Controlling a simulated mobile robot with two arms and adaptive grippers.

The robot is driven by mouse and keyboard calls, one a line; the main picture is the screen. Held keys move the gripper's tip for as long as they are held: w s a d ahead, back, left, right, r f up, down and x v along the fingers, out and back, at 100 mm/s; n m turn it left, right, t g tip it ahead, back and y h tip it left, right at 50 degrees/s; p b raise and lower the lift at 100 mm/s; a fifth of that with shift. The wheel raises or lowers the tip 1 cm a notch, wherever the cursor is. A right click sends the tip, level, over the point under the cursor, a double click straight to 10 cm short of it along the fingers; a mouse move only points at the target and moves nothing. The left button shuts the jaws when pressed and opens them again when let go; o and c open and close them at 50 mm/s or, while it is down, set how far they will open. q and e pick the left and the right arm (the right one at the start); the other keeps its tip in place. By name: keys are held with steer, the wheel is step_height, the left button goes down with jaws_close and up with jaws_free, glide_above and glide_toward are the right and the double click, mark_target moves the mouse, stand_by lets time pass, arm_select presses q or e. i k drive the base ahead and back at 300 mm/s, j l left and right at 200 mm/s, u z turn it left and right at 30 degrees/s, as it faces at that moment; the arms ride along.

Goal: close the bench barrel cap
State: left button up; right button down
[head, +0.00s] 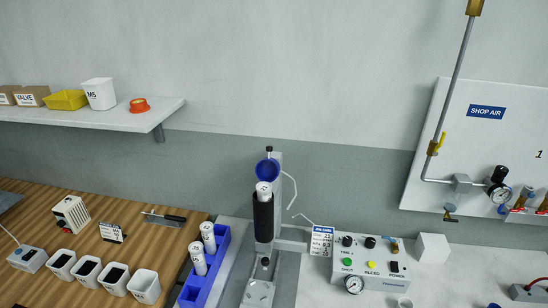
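The bench barrel (263,220) is a dark upright cylinder on a grey stand near the middle of the head view. A white labelled cartridge (264,190) stands in it, with its top above the barrel's rim. The blue round cap (268,168) is tilted up behind and above the cartridge, so the barrel looks open. The cap's link to the stand is hard to make out. Neither of my grippers is in view.
A blue rack (222,249) with two white cartridges (208,237) stands left of the barrel. A control box (370,265) with knobs, buttons and a gauge stands right. White cups (87,270) line the wooden bench. A shelf (120,118) hangs upper left.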

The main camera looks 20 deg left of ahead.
mark_target(268, 170)
steer(key=k+j+z, duration=0.6)
steer(key=k+j, duration=0.15)
